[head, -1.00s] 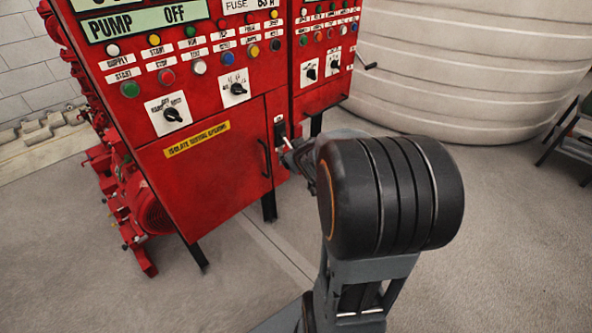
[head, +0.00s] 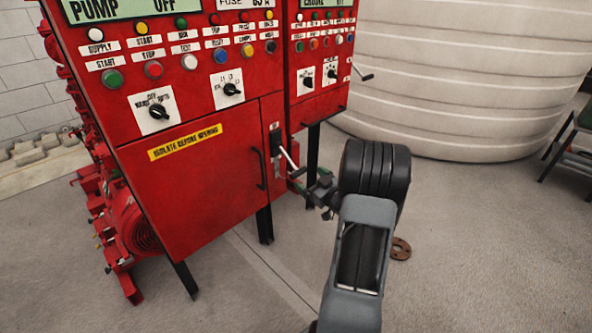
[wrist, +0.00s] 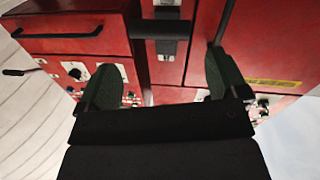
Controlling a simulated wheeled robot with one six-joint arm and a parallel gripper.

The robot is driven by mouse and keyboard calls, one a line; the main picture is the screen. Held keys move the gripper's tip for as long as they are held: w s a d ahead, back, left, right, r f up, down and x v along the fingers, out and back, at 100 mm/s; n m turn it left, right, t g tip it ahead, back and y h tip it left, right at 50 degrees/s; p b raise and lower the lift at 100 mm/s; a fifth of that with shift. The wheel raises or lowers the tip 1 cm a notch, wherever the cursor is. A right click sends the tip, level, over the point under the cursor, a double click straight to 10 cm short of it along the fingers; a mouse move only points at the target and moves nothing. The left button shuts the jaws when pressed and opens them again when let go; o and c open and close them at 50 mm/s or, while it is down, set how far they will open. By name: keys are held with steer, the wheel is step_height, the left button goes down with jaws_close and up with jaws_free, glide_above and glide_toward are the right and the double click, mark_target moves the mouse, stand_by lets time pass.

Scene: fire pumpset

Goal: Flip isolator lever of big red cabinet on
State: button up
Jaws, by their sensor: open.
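The big red cabinet (head: 205,195) stands at the left of the head view. Its isolator lever (head: 289,157) is a thin pale rod slanting down and right from a black switch on the narrow right panel. My gripper (head: 296,181) is open, just below and right of the lever's outer end; its tips are small here. In the wrist view my gripper (wrist: 165,88) shows two green fingers wide apart. A dark crossbar (wrist: 165,29), seemingly the lever's handle, lies ahead of the gap, in front of the isolator plate. I see no contact.
A black door handle (head: 262,158) stands just left of the isolator; it also shows in the wrist view (wrist: 224,20). A second red cabinet (head: 322,75) adjoins on the right, with a crank. A large pale tank (head: 450,80) stands behind. Floor is mostly clear.

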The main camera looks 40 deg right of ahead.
mark_target(298, 170)
steer(key=w, duration=0.8)
steer(key=shift+w+a, duration=0.2)
steer(key=shift+a, duration=0.05)
steer(key=shift+c, duration=0.3)
